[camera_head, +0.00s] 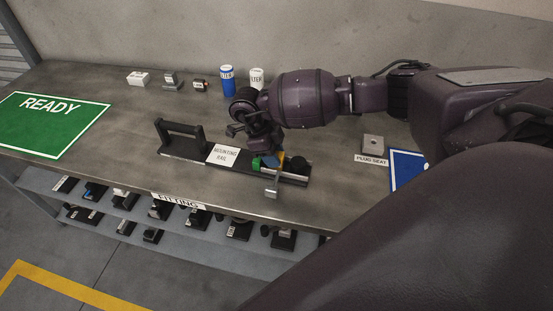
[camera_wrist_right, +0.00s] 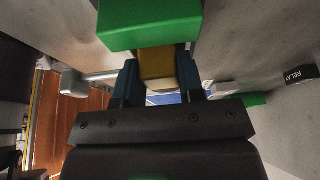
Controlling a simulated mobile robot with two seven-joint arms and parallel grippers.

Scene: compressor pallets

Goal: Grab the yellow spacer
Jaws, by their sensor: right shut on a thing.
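The yellow spacer (camera_wrist_right: 154,62) sits between the two blue fingertips of my right gripper (camera_wrist_right: 157,78) in the right wrist view. The gripper is shut on it. A green block (camera_wrist_right: 150,26) is right beside the spacer, at the top of that view; I cannot tell whether they touch. In the head view my right gripper (camera_head: 268,156) is low over the right part of the mounting rail (camera_head: 235,167). The spacer shows there only as a small patch, mostly hidden by the gripper. My left gripper is not in view.
A green READY mat (camera_head: 50,125) lies at the left of the table. Small boxes, a blue can (camera_head: 227,81) and a white can (camera_head: 257,78) stand at the back. A plug seat (camera_head: 373,144) and a blue mat (camera_head: 407,168) are at right. A shelf below holds several parts.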

